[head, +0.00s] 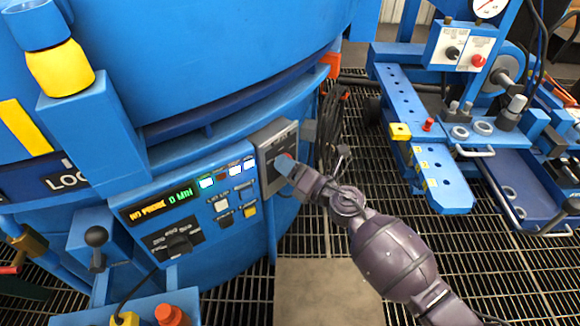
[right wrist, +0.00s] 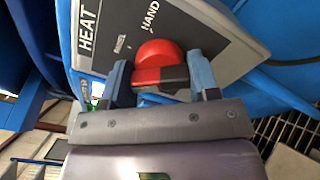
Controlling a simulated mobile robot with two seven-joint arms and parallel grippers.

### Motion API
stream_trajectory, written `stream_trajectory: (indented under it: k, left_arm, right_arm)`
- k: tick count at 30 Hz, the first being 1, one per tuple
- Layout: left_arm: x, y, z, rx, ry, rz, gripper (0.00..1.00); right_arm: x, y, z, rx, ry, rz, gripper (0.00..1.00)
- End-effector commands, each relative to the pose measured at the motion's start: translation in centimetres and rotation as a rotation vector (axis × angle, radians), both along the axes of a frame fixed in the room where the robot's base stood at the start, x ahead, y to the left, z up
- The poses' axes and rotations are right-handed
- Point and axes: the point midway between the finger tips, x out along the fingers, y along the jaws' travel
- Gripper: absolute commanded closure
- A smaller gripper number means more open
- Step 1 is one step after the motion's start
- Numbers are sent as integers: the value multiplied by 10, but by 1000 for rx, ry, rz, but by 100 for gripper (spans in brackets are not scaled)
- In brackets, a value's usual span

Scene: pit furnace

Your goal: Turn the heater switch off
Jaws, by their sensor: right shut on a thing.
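The heater switch is a red round knob (right wrist: 158,55) with a darker grip bar, on a grey plate (right wrist: 225,35) marked HEAT and HAND in the right wrist view. My right gripper (head: 285,163) is at the face of this box. In the right wrist view its fingers (right wrist: 162,80) are on either side of the knob's bar, shut on it. The knob's exact pointer setting is hard to read. My left gripper is not in view.
Left of the switch box is a control panel (head: 190,215) with a lit display, buttons and a black selector. Dark cables (head: 330,130) hang to its right. A blue machine (head: 425,130) stands farther right. Grated floor (head: 490,265) lies between.

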Motion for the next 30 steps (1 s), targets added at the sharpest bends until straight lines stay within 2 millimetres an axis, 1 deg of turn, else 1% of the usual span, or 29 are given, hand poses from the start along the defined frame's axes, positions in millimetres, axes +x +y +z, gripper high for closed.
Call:
stream_trajectory:
  k: [6,12,29,30]
  left_arm:
    - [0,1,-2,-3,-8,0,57]
    - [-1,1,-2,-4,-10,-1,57]
    - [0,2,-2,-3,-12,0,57]
    - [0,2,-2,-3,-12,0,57]
  right_arm:
    - [0,-1,-2,-88,-91,0,68]
    - [0,-1,-1,-133,-139,0,68]
    - [0,-1,-1,-152,-161,-1,68]
    - [0,-1,-1,-152,-161,-1,40]
